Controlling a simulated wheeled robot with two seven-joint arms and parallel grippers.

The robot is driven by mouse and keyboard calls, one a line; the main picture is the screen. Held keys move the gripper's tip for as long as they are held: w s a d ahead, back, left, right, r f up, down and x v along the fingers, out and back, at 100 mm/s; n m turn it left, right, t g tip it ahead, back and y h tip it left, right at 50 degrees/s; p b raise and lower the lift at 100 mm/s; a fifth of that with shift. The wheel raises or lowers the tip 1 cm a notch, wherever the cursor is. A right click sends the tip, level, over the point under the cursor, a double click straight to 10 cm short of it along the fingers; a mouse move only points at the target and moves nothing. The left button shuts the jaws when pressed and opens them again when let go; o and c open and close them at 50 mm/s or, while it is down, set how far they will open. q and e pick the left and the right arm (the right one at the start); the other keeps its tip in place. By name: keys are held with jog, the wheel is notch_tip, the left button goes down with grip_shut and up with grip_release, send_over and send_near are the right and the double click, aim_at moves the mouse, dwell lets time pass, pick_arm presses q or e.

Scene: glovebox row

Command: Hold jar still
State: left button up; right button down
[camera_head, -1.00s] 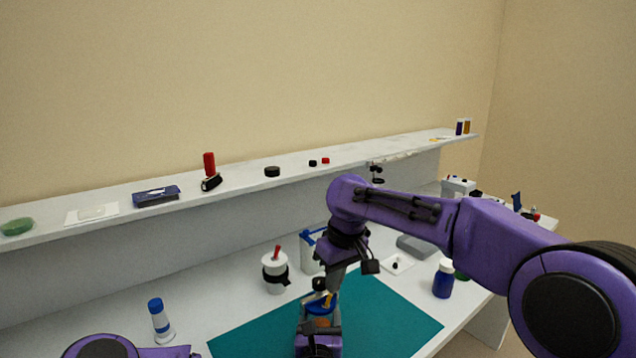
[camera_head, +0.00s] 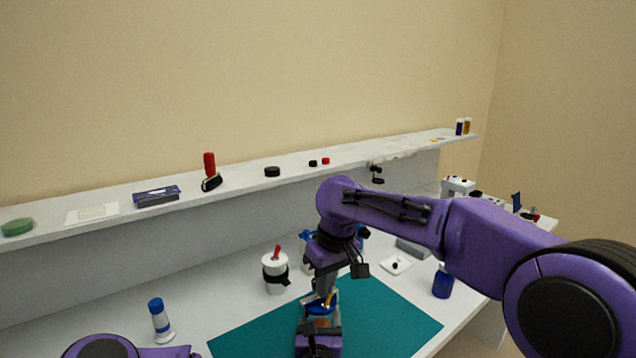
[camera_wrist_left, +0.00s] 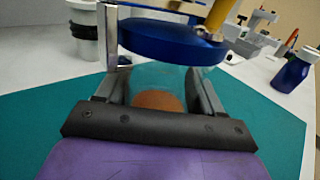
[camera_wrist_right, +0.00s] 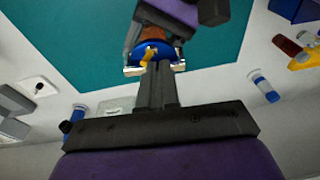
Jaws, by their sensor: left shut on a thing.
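A clear jar with brown contents (camera_wrist_left: 157,101) and a blue lid (camera_wrist_left: 165,42) stands over the teal mat; the lid also shows in the head view (camera_head: 319,309). My left gripper (camera_wrist_left: 150,92) is shut on the jar's body, one finger on each side. A yellow piece (camera_wrist_left: 219,14) sticks up at the lid, and silver clip-like parts show beside it. My right gripper (camera_wrist_right: 157,64) is above the lid, close to the yellow piece, its fingers together. Whether it touches the lid is unclear. My arms partly hide the jar in the head view.
The teal mat (camera_head: 385,318) is mostly clear around the jar. A white cup with a black band (camera_head: 274,274) stands behind it on the left. A blue bottle (camera_head: 442,284) stands at the right, a white-and-blue bottle (camera_head: 160,320) at the left. A raised shelf (camera_head: 105,204) runs behind.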

jog(key=shift+a, duration=0.1)
jog(key=shift+s, duration=0.35)
notch_tip(320, 180, up, 6)
jog(key=shift+w+d, duration=0.25)
jog(key=shift+w, duration=0.05)
jog(key=shift+w+d+f+m+t+h, duration=0.1)
jog(key=shift+f+m+h, duration=0.15)
jog(key=shift+f+m, duration=0.75)
jog(key=shift+s+d+f+m+t+h, duration=0.1)
jog(key=shift+f+m+h, duration=0.1)
jog(key=shift+f+m, duration=0.8)
jog(key=shift+w+d+f+m+t+h, duration=0.1)
jog(key=shift+f+m+h, duration=0.15)
jog(key=shift+f+m, duration=0.7)
jog(key=shift+w, duration=0.15)
